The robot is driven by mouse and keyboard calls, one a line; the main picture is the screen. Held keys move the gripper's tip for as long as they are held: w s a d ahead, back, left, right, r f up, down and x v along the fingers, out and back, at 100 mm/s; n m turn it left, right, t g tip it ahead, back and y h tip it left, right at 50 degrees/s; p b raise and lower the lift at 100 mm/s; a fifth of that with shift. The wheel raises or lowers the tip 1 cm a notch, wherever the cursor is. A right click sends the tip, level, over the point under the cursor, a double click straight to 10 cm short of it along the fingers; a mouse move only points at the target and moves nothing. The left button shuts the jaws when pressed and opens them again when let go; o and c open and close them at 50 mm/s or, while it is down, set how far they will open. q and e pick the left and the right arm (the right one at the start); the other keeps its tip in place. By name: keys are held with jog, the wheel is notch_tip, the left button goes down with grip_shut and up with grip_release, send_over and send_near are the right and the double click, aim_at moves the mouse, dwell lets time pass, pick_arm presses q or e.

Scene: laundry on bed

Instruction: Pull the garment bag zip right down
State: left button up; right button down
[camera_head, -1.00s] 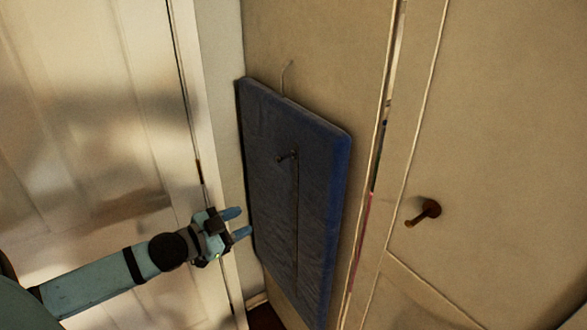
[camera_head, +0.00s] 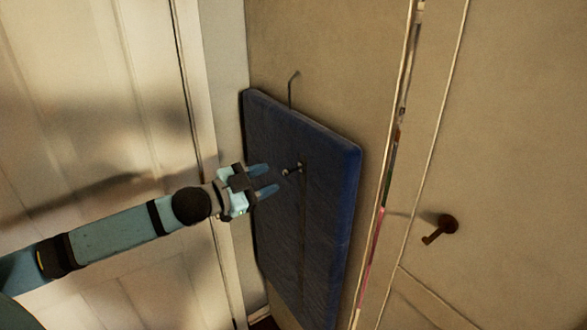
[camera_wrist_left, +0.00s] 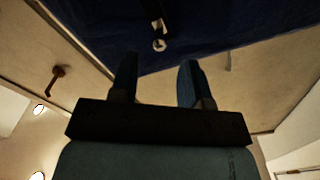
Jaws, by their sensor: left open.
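The zip pull (camera_head: 292,170) sticks out near the top of that line; in the left wrist view the pull (camera_wrist_left: 159,40) lies just beyond and between the fingertips. My left gripper (camera_head: 271,178) is open and empty, its two blue fingers pointing at the pull from the left, a little short of it. My right gripper is not in view.
A pale panelled door (camera_head: 80,120) stands on the left behind my left arm. The space before the bag is free.

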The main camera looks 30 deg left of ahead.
aim_at(294, 170)
pick_arm(q)
jog(key=shift+p+x, duration=0.75)
jog(key=shift+x, duration=3.15)
